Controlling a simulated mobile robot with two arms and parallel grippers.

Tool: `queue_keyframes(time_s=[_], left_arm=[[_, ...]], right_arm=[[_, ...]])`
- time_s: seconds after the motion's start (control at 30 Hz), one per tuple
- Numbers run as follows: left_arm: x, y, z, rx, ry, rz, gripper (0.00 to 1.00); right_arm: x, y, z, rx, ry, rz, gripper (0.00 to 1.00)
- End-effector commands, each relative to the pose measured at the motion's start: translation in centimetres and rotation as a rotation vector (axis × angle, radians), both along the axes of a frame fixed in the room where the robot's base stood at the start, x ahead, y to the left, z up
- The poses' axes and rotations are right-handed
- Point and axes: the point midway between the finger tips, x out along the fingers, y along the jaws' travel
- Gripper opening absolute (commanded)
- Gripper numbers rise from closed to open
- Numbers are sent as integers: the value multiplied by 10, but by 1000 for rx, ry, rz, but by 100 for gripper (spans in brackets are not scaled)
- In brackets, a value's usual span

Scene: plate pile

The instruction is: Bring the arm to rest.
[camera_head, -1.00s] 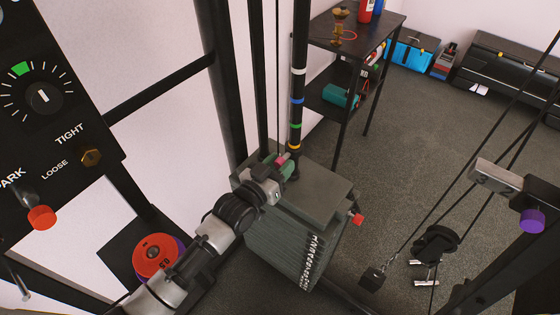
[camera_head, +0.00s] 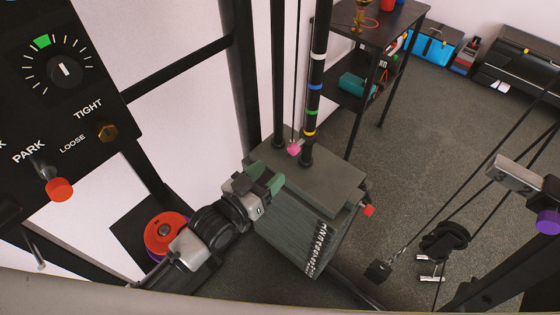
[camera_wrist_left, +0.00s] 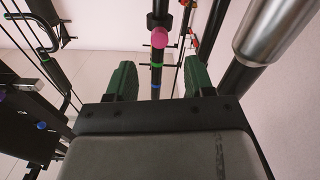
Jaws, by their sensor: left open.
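My left gripper (camera_head: 266,180) is above the near left part of the grey plate pile (camera_head: 325,185) in the head view. Its green fingers are apart with nothing between them. The fingers also show in the left wrist view (camera_wrist_left: 160,82), spread apart. A pink knob (camera_head: 294,149) stands beyond the fingertips, near the foot of the banded black post (camera_head: 317,70). The pink knob (camera_wrist_left: 158,38) also shows in the wrist view, apart from both fingers. My right gripper is not in view.
A red selector knob (camera_head: 368,211) sticks out at the pile's right side. A black panel (camera_head: 60,120) with a dial and red lever stands at left. Red discs (camera_head: 165,232) lie below it. Cables and a pulley (camera_head: 445,240) are at right. A shelf (camera_head: 375,70) stands behind.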

Motion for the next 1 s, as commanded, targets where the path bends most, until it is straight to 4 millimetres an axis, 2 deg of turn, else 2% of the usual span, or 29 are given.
queue_keyframes(time_s=[0.17,0.7,0.77,1.0], left_arm=[[-9,6,1,0,-2,-1,53],[-10,7,1,0,-2,-1,53],[-10,7,6,0,-2,-1,53],[-10,7,49,0,-2,-1,53]], right_arm=[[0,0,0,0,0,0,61],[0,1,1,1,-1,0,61],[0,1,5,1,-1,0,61],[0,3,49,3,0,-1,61]])
